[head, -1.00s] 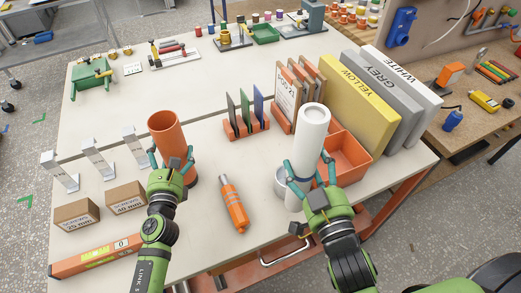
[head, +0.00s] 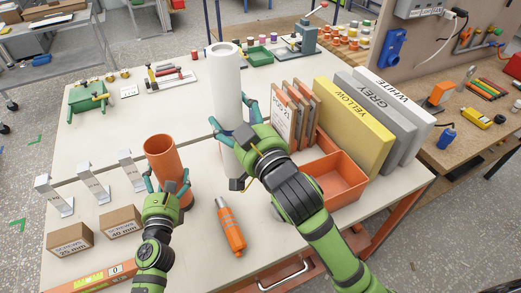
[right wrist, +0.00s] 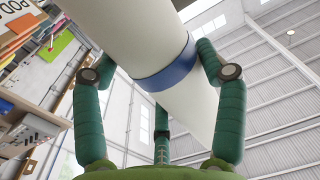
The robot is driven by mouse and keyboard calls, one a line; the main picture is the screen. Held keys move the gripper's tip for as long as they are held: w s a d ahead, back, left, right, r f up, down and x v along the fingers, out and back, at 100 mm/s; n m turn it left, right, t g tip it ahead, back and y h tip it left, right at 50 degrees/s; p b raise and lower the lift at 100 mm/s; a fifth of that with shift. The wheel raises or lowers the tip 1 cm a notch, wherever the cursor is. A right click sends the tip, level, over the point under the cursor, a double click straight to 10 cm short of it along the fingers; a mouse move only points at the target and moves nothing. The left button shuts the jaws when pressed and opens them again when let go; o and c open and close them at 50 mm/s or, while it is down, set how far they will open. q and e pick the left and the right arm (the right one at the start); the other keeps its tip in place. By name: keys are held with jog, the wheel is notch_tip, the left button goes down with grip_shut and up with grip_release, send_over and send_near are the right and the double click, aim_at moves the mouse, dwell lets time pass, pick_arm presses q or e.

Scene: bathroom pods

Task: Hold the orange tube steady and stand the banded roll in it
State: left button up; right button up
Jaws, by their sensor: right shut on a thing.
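The orange tube (head: 160,150) stands upright on the white table, left of centre, with its open mouth up. My left gripper (head: 168,184) is at its near side, a finger to each side of it; whether they press on it is unclear. My right gripper (head: 238,135) is shut on the white banded roll (head: 227,85), which is roughly upright to the right of the tube and apart from it. The right wrist view shows the fingers around the roll (right wrist: 135,40) by its blue band (right wrist: 163,71). The roll's lower part is partly hidden in the head view.
Cardboard boxes (head: 70,236) and metal brackets (head: 92,178) stand at the left.

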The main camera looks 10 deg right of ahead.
jog(key=w+a+r+n+g+y, duration=0.1)
jog(key=w+a+r+y, duration=0.15)
jog(key=a+r, duration=0.45)
jog(key=w+a+r+n+g+y, duration=0.15)
jog(key=w+a+r, duration=0.25)
jog(key=r, duration=0.4)
jog(key=s+a+f+n+y, duration=0.1)
jog(key=a+f+y, duration=0.1)
jog(key=a+f, duration=0.3)
jog(key=shift+a+n, duration=0.25)
jog(key=shift+n, duration=0.1)
jog(key=shift+s+f, duration=0.1)
jog(key=shift+f, duration=0.1)
jog(key=shift+f, duration=2.35)
